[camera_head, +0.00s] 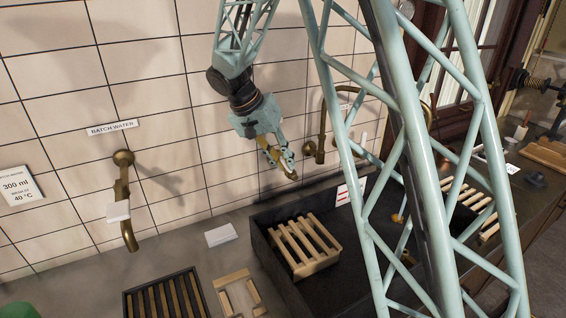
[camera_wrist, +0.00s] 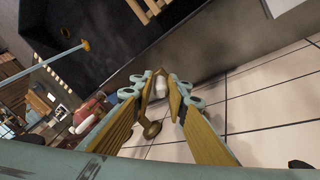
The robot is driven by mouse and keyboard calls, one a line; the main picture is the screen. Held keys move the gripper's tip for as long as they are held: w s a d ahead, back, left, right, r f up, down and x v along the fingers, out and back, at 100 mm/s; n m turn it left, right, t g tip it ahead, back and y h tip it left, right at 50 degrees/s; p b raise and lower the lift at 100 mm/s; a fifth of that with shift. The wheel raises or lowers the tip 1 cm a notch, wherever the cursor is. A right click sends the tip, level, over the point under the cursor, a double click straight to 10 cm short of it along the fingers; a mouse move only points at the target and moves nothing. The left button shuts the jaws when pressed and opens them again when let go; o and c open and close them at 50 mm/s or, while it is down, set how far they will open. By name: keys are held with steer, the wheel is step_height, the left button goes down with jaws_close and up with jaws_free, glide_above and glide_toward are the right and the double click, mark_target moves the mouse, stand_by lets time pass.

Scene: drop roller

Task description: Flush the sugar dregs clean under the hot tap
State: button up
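The black sink (camera_head: 262,262) stands below the tiled wall and also shows in the wrist view (camera_wrist: 112,62). A brass tap (camera_head: 312,150) with a tall bent spout is on the wall behind it, partly hidden by my column. A card with red marks (camera_head: 350,189) is by the sink's back edge. My gripper (camera_head: 291,174) hangs above the sink's back left, near the wall. In the wrist view its fingers (camera_wrist: 162,78) are apart. A small white thing (camera_wrist: 160,88) and a brass round part (camera_wrist: 152,130) show between them, seemingly beyond. I see no sugar dregs.
A slatted wooden rack (camera_head: 303,245) is at the sink's left, another (camera_head: 468,200) at its right. A second brass tap (camera_head: 124,200) is under the BATCH WATER label (camera_head: 112,127). A dark slatted tray (camera_head: 165,298) and wooden block (camera_head: 240,293) are on the left counter.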

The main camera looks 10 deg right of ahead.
steer(key=shift+o, duration=1.4)
steer(key=shift+w+r, duration=0.1)
steer(key=shift+r, duration=0.05)
steer(key=v, duration=1.1)
steer(key=shift+a+r, duration=0.25)
steer(key=shift+r, duration=0.1)
steer(key=shift+d, duration=0.1)
steer(key=w+d+r+m+g+y+p, duration=0.1)
steer(key=w+d+m+g+y+p, duration=0.1)
steer(key=d+m+y+p, duration=0.3)
steer(key=m+p, duration=0.2)
steer(key=shift+w+d+r+p, duration=0.15)
steer(key=shift+d+r+p, duration=0.05)
steer(key=shift+r+p, duration=0.2)
steer(key=shift+f, duration=0.2)
